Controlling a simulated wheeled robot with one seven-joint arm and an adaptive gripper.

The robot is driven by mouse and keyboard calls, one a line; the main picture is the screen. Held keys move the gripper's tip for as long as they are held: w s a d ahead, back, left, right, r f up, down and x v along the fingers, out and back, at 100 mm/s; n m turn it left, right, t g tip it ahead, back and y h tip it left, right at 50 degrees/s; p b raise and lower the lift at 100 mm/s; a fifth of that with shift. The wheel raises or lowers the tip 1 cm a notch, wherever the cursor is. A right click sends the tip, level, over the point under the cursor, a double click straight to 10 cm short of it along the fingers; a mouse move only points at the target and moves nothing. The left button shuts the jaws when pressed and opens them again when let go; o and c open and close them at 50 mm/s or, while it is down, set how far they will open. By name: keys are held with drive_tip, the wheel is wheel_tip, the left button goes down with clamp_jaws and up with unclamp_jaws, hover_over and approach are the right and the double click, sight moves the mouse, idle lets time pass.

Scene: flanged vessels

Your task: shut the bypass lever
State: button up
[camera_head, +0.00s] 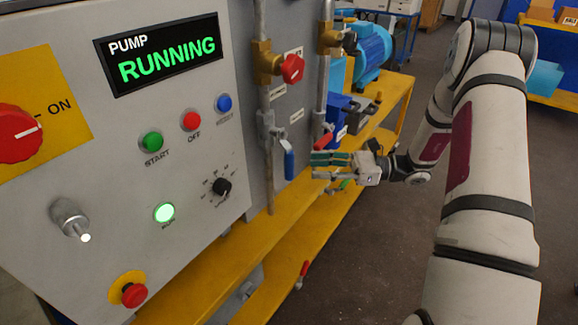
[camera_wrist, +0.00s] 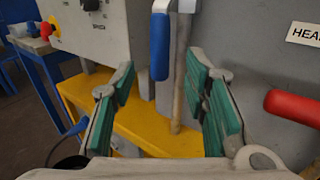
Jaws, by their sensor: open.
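A lever with a blue handle (camera_head: 289,163) hangs straight down from a valve on the left vertical pipe. No label reading "bypass" is legible, so I cannot confirm from the pictures that this is the bypass lever. In the wrist view the blue handle (camera_wrist: 160,46) stands upright ahead, between the lines of my two fingers. My gripper (camera_head: 314,164) is open and empty, to the right of the blue handle in the head view. Its green-padded fingers spread wide in the wrist view (camera_wrist: 160,78), and the handle appears beyond the tips, apart from them.
A red lever (camera_wrist: 294,108) lies to the right, below a label starting "HEA" (camera_wrist: 304,35); it also shows in the head view (camera_head: 323,138). A red round knob (camera_head: 292,68) sits above the blue lever. The control panel (camera_head: 110,195) reads "PUMP RUNNING". A yellow bench (camera_wrist: 150,130) is below.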

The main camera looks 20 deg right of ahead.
sight(289, 166)
drive_tip(key=x, duration=0.8)
drive_tip(key=shift+a, duration=0.1)
clamp_jaws()
